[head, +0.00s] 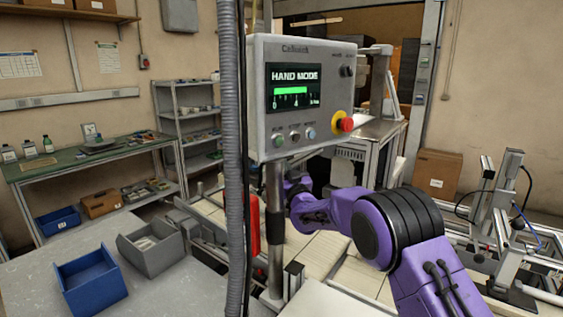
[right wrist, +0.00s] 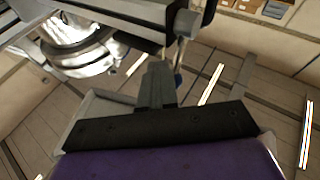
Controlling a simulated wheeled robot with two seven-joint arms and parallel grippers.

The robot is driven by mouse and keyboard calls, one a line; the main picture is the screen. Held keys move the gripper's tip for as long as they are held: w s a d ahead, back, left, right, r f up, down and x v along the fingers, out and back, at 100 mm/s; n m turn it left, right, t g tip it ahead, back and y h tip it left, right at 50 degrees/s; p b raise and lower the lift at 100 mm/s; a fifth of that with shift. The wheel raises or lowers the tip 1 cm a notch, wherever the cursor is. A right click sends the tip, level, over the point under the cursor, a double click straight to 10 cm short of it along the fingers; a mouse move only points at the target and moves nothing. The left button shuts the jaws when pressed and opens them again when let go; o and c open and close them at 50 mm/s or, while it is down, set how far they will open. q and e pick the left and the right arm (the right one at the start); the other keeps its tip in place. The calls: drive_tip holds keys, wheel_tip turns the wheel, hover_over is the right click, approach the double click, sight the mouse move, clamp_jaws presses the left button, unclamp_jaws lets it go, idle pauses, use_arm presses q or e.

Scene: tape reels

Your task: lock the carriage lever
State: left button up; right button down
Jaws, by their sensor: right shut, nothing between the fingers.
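My right gripper (right wrist: 158,68) shows in the right wrist view with its fingers together and nothing between them. A grey machine part with a round shaft end (right wrist: 186,22) lies just beyond the fingertips. My left gripper is not in view.
A control panel (head: 300,55) reading HAND MODE, with a red stop button (head: 342,122), stands on a post (head: 274,220) in front of my arm. A grey corrugated hose (head: 232,150) hangs beside it. Blue (head: 92,282) and grey (head: 150,246) bins sit on the table at left.

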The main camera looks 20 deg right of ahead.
drive_tip(key=shift+w+a+r+p, duration=0.4)
drive_tip(key=shift+w+r, duration=0.3)
idle(0.9)
drive_tip(key=shift+r, duration=0.15)
drive_tip(key=shift+w+a+r+p, duration=0.25)
drive_tip(key=shift+w+r+p, duration=0.25)
drive_tip(key=shift+r, duration=0.25)
idle(1.0)
drive_tip(key=shift+w+a, duration=0.15)
drive_tip(key=shift+w, duration=0.45)
idle(0.4)
drive_tip(key=shift+f, duration=0.15)
